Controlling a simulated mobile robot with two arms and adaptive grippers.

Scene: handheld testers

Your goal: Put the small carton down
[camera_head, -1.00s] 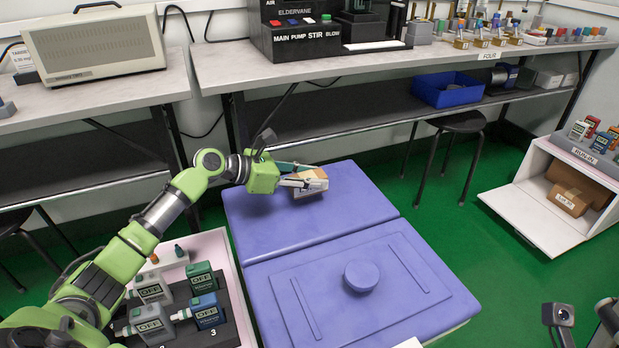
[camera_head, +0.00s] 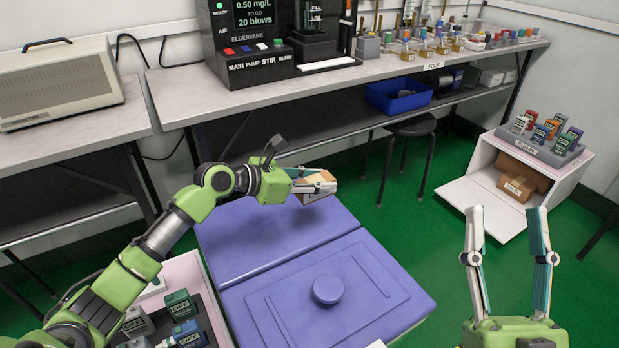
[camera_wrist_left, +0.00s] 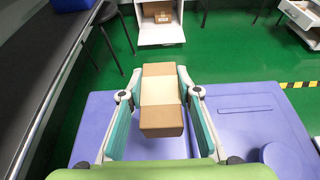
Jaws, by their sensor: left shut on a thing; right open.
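The small carton (camera_head: 318,183) is a brown cardboard box with a pale band around its middle. My left gripper (camera_head: 312,184) is shut on it at the far end of the purple padded surface (camera_head: 240,243). In the left wrist view the carton (camera_wrist_left: 162,121) sits between the two teal finger pads of my left gripper (camera_wrist_left: 160,105). I cannot tell from these views how high it is above the pad. My right gripper (camera_head: 508,262) is open and empty at the lower right, over the green floor.
An open white cabinet (camera_head: 468,203) on the floor at right holds brown boxes (camera_head: 518,182), with a tray of handheld testers (camera_head: 545,140) on top. A tester tray (camera_head: 206,290) stands left of the pad. A bench (camera_head: 190,100) runs behind; a stool (camera_head: 412,127) stands under it.

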